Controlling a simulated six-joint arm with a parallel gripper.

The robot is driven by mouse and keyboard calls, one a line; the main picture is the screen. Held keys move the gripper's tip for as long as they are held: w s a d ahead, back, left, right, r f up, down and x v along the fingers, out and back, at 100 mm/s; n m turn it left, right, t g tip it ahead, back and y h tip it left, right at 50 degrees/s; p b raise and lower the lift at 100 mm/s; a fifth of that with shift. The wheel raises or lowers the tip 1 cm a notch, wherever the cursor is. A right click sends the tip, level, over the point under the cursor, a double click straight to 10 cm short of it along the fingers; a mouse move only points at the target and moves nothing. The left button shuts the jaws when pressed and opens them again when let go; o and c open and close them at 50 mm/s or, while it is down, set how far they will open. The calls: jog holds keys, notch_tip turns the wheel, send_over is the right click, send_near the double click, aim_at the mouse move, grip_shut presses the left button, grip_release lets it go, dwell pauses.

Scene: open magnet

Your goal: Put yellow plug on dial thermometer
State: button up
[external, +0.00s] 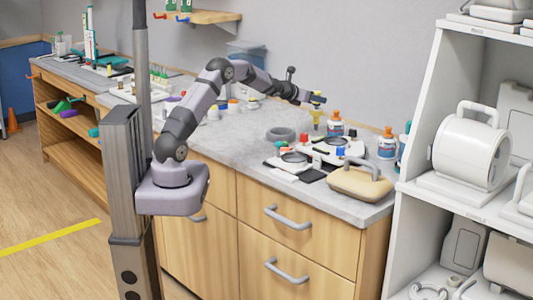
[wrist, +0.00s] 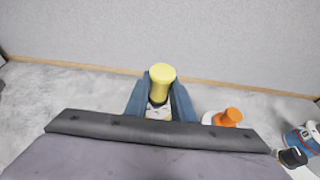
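The yellow plug (wrist: 162,74) stands between the two blue fingers of my gripper (wrist: 161,98) in the wrist view, with a finger close against each side. In the external view my gripper (external: 318,98) is above the back part of the grey counter, and the plug (external: 317,116) shows at and below the fingertips. The plug looks upright and raised over the counter.
A beige handled block (external: 360,181) sits near the front edge. White shelves (external: 433,110) stand at the right.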

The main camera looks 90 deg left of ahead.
jog(key=shift+o, duration=1.3)
jog(key=shift+r, duration=0.2)
jog(key=b+v, duration=0.3)
jog(key=v, duration=0.9)
jog(key=shift+f, duration=0.1)
